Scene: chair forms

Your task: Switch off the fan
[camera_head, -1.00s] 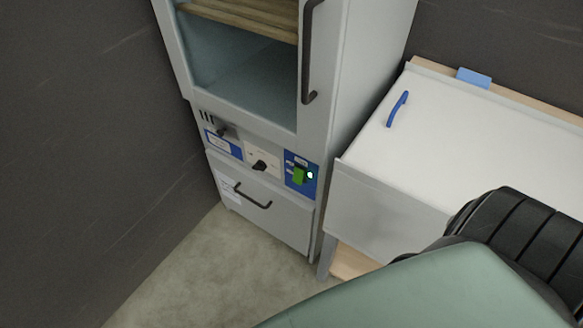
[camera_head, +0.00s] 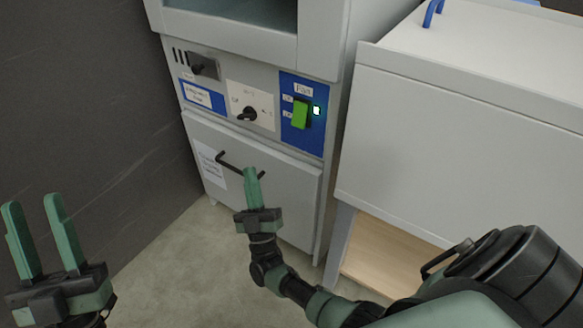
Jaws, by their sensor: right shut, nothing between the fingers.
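The fan switch (camera_head: 300,114) is a green rocker on a blue panel (camera_head: 316,137) labelled "Fan", on the front of a grey cabinet. A small light (camera_head: 317,111) beside it glows white. My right gripper (camera_head: 251,172) is shut and empty, pointing up in front of the cabinet's lower drawer. It is below and left of the switch in the picture and appears apart from it. My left gripper (camera_head: 30,203) is open and empty at the lower left, away from the cabinet.
A black knob (camera_head: 247,114) on a white plate sits left of the fan panel. The lower drawer (camera_head: 285,190) has a dark handle (camera_head: 222,160). A white bench (camera_head: 450,130) stands close on the right. A dark wall (camera_head: 80,110) is on the left.

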